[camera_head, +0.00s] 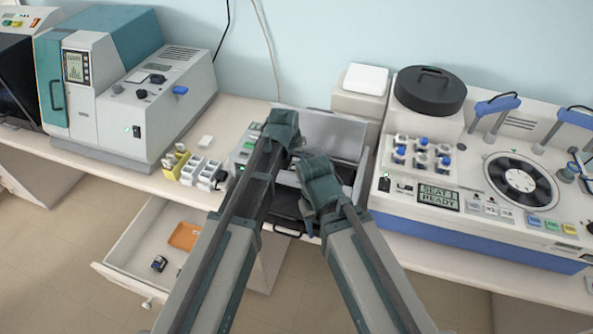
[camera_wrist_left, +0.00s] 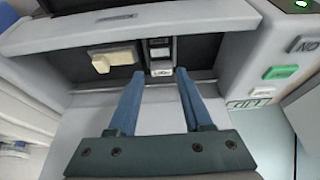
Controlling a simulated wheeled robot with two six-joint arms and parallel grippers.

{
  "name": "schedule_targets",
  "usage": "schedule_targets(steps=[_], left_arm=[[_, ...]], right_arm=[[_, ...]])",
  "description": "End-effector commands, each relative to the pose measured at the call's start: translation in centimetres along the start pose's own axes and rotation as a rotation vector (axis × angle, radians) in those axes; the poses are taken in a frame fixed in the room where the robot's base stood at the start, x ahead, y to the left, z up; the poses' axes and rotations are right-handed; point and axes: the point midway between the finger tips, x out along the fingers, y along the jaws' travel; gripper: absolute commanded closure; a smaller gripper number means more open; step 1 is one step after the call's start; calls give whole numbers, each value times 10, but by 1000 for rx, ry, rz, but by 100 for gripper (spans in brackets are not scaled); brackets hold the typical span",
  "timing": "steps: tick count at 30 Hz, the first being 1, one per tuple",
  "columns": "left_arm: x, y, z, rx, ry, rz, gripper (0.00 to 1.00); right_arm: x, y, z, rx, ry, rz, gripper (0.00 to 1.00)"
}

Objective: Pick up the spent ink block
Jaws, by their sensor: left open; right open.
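The printer-like machine (camera_head: 335,128) stands at the middle of the bench with its front bay open. In the left wrist view, a small dark block with pale bands (camera_wrist_left: 160,55) sits in the bay (camera_wrist_left: 208,55); it may be the spent ink block, but I cannot read its label. My left gripper (camera_wrist_left: 160,76) is open and empty, its blue fingers pointing at the bay on either side of the block's line. In the head view, my left gripper (camera_head: 283,127) is over the machine, its fingertips hidden. My right gripper (camera_head: 318,180) is lower and to the right, open.
A beige lever (camera_wrist_left: 112,58) sits left of the block. An open drawer (camera_head: 135,250) holds an orange tray (camera_head: 184,236) and a small dark block (camera_head: 159,264). Yellow and white racks (camera_head: 195,170) stand left of the machine. A stainer (camera_head: 480,170) stands right.

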Motion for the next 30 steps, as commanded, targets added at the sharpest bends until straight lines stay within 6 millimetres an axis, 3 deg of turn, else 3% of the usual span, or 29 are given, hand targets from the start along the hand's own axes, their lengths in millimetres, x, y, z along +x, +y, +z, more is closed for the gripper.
schedule_targets(steps=[12,21,23,30], left_arm=[[49,-2,-1,0,0,0,50],[50,-2,-2,0,0,0,50],[50,-2,-2,0,0,0,57],[50,-2,-2,0,0,0,100]], right_arm=[[45,-4,-3,-5,0,1,50],[45,-4,-3,-5,0,1,50],[45,-4,-3,-5,0,1,50],[45,-4,-3,-5,0,1,50]])
